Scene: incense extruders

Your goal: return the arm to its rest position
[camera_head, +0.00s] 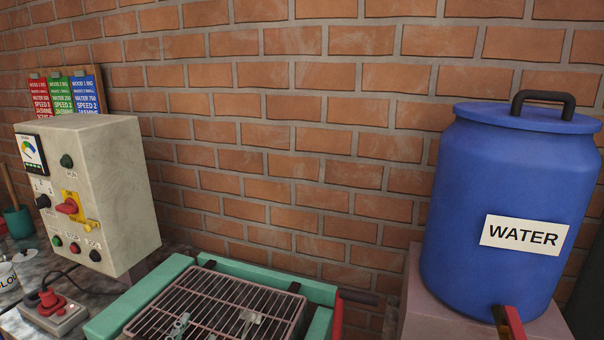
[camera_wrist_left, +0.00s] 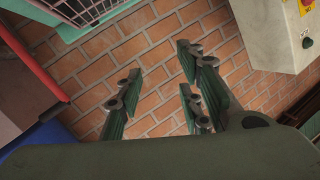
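My left gripper (camera_wrist_left: 158,74) shows in the left wrist view with its grey, green-padded fingers spread apart. Nothing is between them; only brick wall (camera_wrist_left: 155,60) shows behind. My right gripper is in neither view.
A green-framed wire rack (camera_head: 232,290) is at the bottom centre. A beige control box (camera_head: 115,180) with a red switch stands left. A blue water barrel (camera_head: 505,190) stands right on a pinkish block (camera_head: 415,300). A red plug (camera_head: 50,300) sits in a socket.

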